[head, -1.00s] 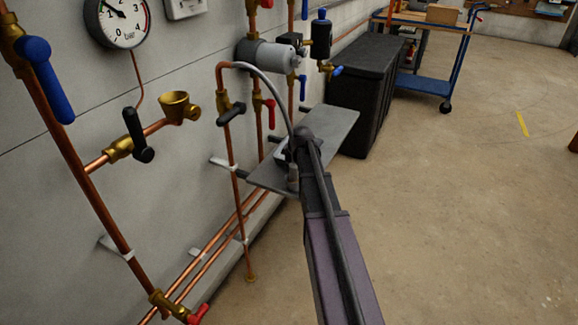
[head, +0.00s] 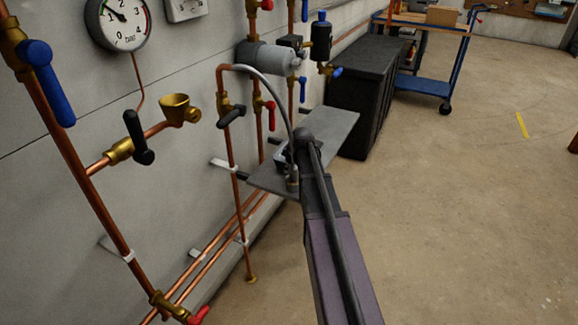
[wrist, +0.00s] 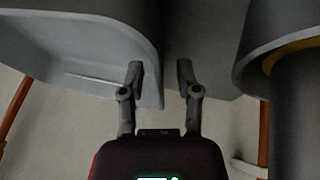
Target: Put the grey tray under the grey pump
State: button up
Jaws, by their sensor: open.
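The grey pump (head: 265,57) is mounted on the copper pipes at the wall, in the upper middle of the head view. Below it, a flat grey shelf (head: 335,128) sticks out from the wall. My gripper (wrist: 160,75) is open; in the head view my own wrist hides its fingers over the shelf. A small grey thing, possibly the grey tray (head: 283,156), shows beside my wrist. In the wrist view a grey tray-like shape (wrist: 80,50) with a rounded rim lies at the left finger, its edge reaching between the fingers. I cannot tell if they touch.
Copper pipes with a black-handled valve (head: 232,113) and a red-handled valve (head: 268,108) stand close left of my wrist. A black chest (head: 365,85) stands behind the shelf. A blue trolley (head: 430,80) is farther back. The floor (head: 470,220) at right is clear.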

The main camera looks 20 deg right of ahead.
jog(key=p+v, duration=1)
jog(key=v, duration=0.1)
jog(key=shift+r, duration=0.3)
jog(key=shift+s, duration=0.1)
dwell(0.6)
jog(key=s+a+f+m+g, duration=0.2)
jog(key=s+a+m+g, duration=0.3)
jog(key=s+a, duration=1.5)
jog(key=a+m, duration=0.3)
jog(key=shift+s+h, duration=0.3)
jog(key=shift+s, duration=0.05)
jog(key=shift+a, duration=0.15)
dwell(0.7)
